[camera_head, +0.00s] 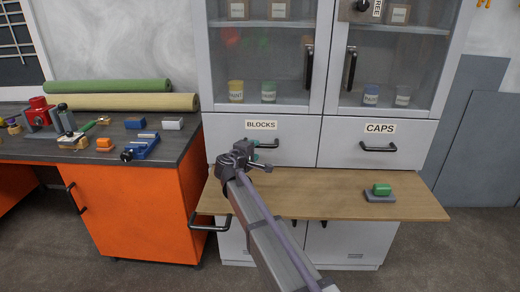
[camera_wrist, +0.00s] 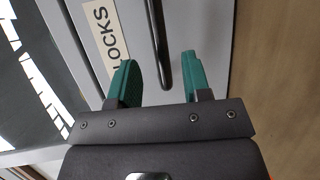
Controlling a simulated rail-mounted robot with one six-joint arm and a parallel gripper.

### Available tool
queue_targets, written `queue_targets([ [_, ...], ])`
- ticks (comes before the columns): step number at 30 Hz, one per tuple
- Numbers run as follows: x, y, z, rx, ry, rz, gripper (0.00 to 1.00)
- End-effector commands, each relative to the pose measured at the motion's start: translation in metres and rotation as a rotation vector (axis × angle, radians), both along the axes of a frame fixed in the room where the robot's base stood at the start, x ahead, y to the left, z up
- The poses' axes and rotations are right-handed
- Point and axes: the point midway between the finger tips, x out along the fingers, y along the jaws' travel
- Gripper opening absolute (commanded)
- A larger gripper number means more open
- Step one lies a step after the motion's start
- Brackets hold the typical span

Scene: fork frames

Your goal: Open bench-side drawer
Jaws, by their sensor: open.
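The white drawer labelled BLOCKS (camera_head: 228,150), on the side towards the workbench, is shut. Its black bar handle (camera_head: 270,145) is partly hidden behind my gripper (camera_head: 256,156). In the wrist view my gripper (camera_wrist: 160,72) is open, with two green fingers. The drawer's black handle (camera_wrist: 157,35) runs between the fingers in the picture, clear of both. I cannot tell whether the fingertips reach past it in depth. The BLOCKS label (camera_wrist: 99,30) lies left of the handle there.
The CAPS drawer (camera_head: 340,150) is right of it, shut. A wooden shelf board (camera_head: 310,190) juts out below the drawers and carries a green block (camera_head: 382,189) on a grey base. The orange workbench (camera_head: 135,215) stands left; its grey top (camera_head: 185,150) holds tools and rolls.

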Motion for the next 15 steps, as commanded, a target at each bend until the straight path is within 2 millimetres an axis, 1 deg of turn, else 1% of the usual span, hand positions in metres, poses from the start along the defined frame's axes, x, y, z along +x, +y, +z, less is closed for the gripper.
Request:
queue_targets([
  [1, 0.014, -0.004, -0.005, 0.001, 0.000, -0.002, 0.44],
  [3, 0.028, -0.010, -0.007, 0.001, 0.000, -0.002, 0.44],
  [6, 0.042, -0.015, -0.010, 0.001, 0.000, -0.001, 0.44],
  [9, 0.049, -0.019, -0.010, 0.001, 0.000, -0.001, 0.44],
  [15, 0.050, -0.020, -0.010, 0.001, 0.000, -0.001, 0.44],
])
